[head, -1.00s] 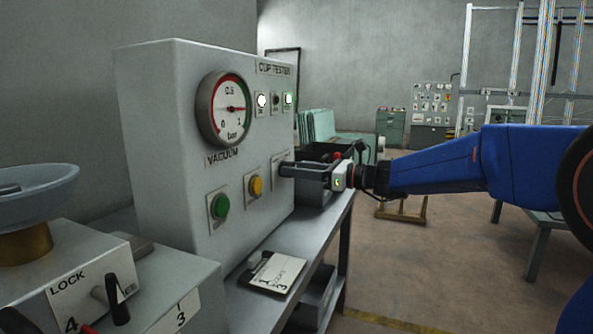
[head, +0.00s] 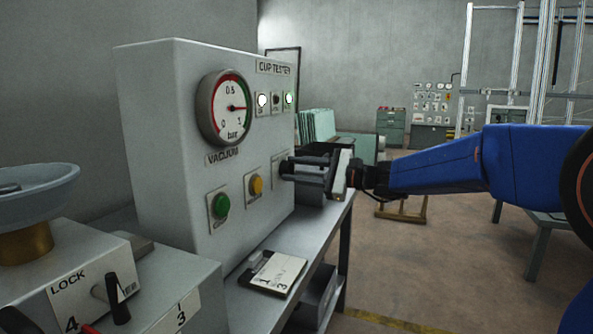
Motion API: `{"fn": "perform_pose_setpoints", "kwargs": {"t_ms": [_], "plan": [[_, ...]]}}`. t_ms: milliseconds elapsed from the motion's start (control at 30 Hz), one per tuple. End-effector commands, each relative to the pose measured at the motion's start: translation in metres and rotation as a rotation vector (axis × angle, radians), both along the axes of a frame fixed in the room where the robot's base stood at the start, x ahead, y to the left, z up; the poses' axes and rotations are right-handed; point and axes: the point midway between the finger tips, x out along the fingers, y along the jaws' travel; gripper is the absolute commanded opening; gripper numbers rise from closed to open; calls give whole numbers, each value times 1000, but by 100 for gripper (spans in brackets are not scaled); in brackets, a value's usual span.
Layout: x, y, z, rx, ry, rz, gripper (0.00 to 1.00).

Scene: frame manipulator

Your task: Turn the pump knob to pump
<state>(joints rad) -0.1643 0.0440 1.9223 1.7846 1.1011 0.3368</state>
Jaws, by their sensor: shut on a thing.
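The grey cup tester box (head: 165,140) stands on the bench, with a round vacuum gauge (head: 226,108) on its front. The gauge's red needle points right, towards the high end. A pale plate (head: 275,164) sits low at the right of the panel, by the yellow button. My gripper (head: 288,168) comes in from the right and is shut on the pump knob at that plate. The fingers hide the knob, so its pointer and marks cannot be read. The gripper body is turned so that its broad side faces up and down.
A green button (head: 220,206) and a yellow button (head: 256,186) are left of my gripper. Small lamps (head: 262,103) glow above. A card (head: 278,272) lies on the bench (head: 252,300). A lock unit with a blue bowl (head: 35,185) stands at front left.

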Motion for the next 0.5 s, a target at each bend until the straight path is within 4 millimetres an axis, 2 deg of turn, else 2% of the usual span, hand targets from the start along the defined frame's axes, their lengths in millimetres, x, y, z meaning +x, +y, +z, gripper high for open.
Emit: {"fn": "perform_pose_setpoints", "kwargs": {"t_ms": [500], "plan": [[-1,0,-3,-164,-450,1,12]]}}
